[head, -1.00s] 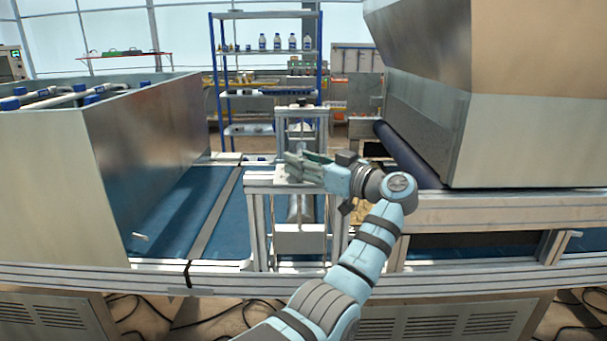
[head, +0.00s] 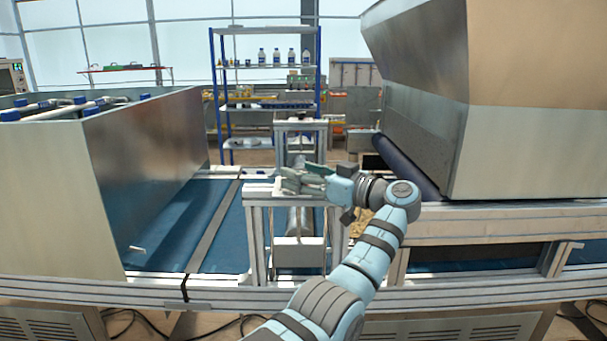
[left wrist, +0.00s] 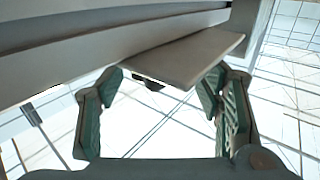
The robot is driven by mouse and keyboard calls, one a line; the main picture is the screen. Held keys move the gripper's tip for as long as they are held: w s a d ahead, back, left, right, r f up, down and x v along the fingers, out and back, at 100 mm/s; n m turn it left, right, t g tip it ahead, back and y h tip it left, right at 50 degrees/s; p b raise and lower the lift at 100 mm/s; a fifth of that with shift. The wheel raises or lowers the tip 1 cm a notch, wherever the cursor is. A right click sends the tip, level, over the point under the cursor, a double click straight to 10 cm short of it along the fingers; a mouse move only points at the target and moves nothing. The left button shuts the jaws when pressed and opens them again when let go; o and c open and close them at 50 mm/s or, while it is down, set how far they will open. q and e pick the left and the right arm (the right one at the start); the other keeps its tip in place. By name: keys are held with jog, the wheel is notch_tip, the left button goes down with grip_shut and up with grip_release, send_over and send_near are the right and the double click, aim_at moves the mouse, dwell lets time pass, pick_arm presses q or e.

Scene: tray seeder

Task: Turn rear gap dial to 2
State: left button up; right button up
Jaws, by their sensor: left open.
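My left gripper (head: 284,180) is at the top of the near metal gate frame (head: 252,235), over the belt between the two machines. In the left wrist view the left gripper (left wrist: 164,80) has its two green fingers spread apart with nothing held between them. A flat grey plate (left wrist: 190,58) lies just beyond the fingertips. A small dark part (left wrist: 148,84) shows under the plate's edge; I cannot tell whether it is the rear gap dial. No dial face or number can be made out in either view. My right gripper is not in view.
A second metal gate frame (head: 301,125) stands behind the near one. A tall metal-walled box (head: 150,160) is at left, and a large metal hopper (head: 530,110) is at right. The blue belt (head: 185,225) runs below. A shelf (head: 265,68) with bottles stands at the back.

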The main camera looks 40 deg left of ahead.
pick_arm(q)
jog(key=d, duration=1.2)
